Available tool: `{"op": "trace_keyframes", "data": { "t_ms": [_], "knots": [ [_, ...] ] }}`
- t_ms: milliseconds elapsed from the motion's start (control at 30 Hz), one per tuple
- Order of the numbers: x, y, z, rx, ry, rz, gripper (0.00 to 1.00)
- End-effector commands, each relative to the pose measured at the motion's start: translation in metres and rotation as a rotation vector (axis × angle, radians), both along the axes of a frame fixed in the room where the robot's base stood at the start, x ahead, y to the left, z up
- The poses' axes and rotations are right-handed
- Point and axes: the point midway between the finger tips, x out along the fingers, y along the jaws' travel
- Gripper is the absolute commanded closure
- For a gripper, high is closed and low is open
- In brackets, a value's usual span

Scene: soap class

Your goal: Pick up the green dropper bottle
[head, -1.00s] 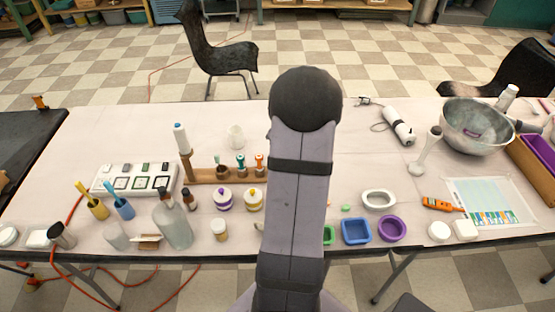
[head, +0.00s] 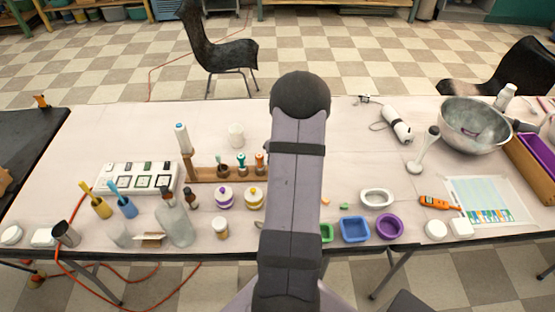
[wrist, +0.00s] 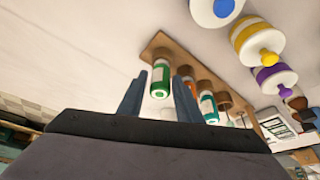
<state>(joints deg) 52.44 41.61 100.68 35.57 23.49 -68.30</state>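The green dropper bottle (wrist: 161,76), with a white label, stands at the end of the wooden rack (wrist: 150,48) in the wrist view. In the head view my arm hides it. My gripper (wrist: 159,82) is open in the wrist view. Its two blue-grey fingers appear on either side of the green bottle. I cannot tell how far the fingertips are from it, and I see no contact. In the head view my gripper is hidden behind my arm. The rack (head: 205,174) shows left of my arm.
An orange-labelled bottle (wrist: 189,85) and a teal one (wrist: 208,105) stand beside the green bottle. A white cup (head: 236,135) is behind the rack. Jars with purple (head: 224,196) and yellow (head: 253,197) bands are in front.

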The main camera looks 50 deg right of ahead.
Motion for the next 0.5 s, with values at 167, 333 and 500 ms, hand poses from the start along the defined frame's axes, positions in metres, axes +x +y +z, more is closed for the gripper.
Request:
{"op": "trace_keyframes", "data": {
  "t_ms": [167,333,500],
  "knots": [
    [0.0023,-0.0004,-0.0058,-0.001,0.000,0.002,0.68],
    [0.0023,-0.0004,-0.0059,0.000,0.000,0.001,0.68],
    [0.0022,-0.0004,-0.0057,0.000,0.000,0.001,0.81]
  ]
}}
